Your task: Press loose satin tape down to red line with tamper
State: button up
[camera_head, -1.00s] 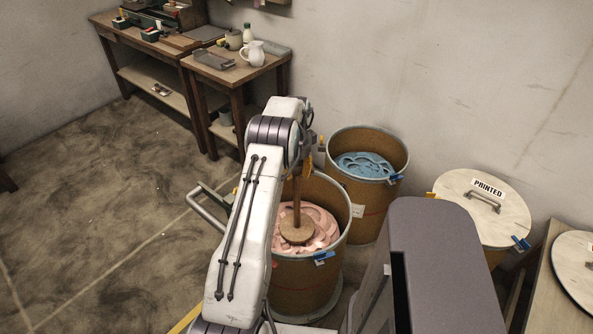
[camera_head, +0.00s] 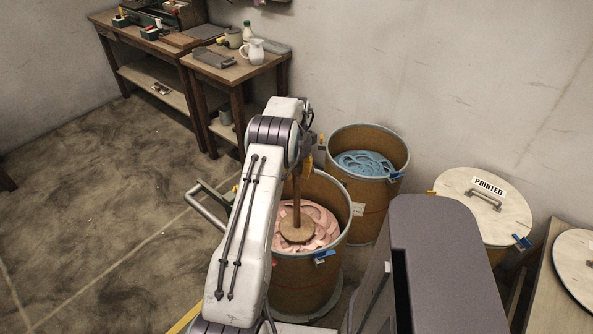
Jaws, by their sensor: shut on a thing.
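Pink satin tape (camera_head: 322,227) lies in loose loops inside an open brown drum (camera_head: 297,285). The wooden tamper (camera_head: 297,232) stands upright in this drum, its round foot resting on or just above the tape; I cannot tell which. My gripper (camera_head: 304,158) is mostly hidden by my arm and is shut on the tamper's handle, above the drum's rim. I cannot make out a red line inside the drum.
A second drum (camera_head: 372,208) with blue tape (camera_head: 364,164) stands behind. A lidded drum marked PRINTED (camera_head: 483,218) stands at right. A small table (camera_head: 236,72) with a white jug (camera_head: 253,50) is at the back wall. The floor at left is clear.

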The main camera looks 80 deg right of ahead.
notch_tip(320, 180, down, 6)
jog(key=b, duration=0.4)
dwell(1.5)
jog(key=shift+f+b, duration=0.4)
jog(key=shift+f, duration=0.05)
notch_tip(320, 180, down, 4)
jog(key=b, duration=0.3)
dwell(0.8)
jog(key=shift+r, duration=0.2)
